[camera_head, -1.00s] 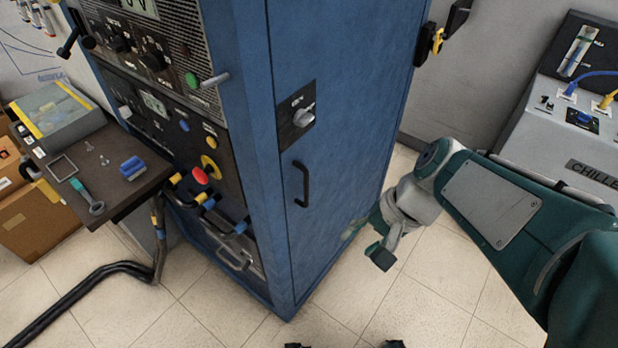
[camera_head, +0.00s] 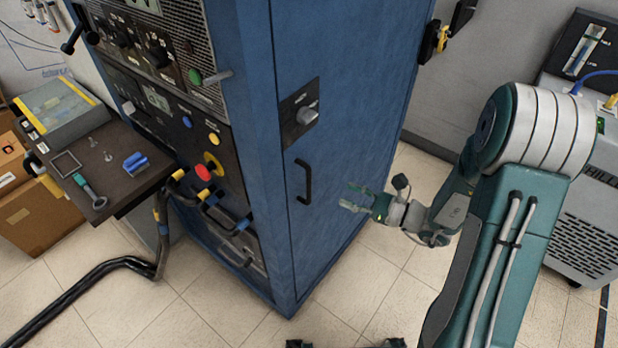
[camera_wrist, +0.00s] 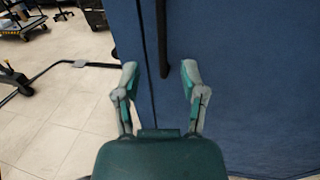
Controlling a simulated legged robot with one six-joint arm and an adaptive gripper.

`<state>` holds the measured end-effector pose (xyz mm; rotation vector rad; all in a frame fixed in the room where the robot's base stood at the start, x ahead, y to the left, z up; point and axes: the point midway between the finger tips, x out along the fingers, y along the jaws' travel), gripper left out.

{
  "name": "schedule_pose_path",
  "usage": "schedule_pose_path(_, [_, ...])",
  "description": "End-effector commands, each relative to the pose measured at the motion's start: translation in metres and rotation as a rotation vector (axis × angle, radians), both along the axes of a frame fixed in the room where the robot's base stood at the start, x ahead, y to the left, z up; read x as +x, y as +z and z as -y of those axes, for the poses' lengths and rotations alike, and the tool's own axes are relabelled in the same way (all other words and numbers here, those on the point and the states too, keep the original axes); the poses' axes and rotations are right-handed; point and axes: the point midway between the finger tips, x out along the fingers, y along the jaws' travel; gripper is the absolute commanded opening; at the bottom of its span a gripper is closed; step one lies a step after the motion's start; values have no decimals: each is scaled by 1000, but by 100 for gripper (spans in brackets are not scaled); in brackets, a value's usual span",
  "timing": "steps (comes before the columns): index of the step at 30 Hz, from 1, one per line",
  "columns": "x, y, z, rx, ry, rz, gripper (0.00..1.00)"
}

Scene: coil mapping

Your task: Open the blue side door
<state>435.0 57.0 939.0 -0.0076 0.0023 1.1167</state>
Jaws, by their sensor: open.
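The blue side door (camera_head: 345,130) of the tall cabinet is shut. Its black vertical handle (camera_head: 304,181) is on the door's left part, below a black plate with a grey rotary knob (camera_head: 307,115). My gripper (camera_head: 348,197) is open and empty, to the right of the handle and apart from it. In the wrist view the two fingers (camera_wrist: 158,76) are spread, and the handle (camera_wrist: 162,40) stands ahead between them, with blue panel on both sides. The knob is not in the wrist view.
The cabinet's front has knobs, a red button (camera_head: 203,172) and black handles. A dark shelf (camera_head: 120,190) with small tools juts out at left. A grey chiller unit (camera_head: 590,190) stands at right, behind my arm.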

Motion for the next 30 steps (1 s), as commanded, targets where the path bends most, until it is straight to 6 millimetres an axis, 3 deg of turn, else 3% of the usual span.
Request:
schedule_pose_path(5, [6,-2,-7,11,-13,-6,54])
schedule_pose_path(21, [45,-2,-86,8,-9,-5,54])
schedule_pose_path(30, [50,-2,-95,8,-12,-5,54])
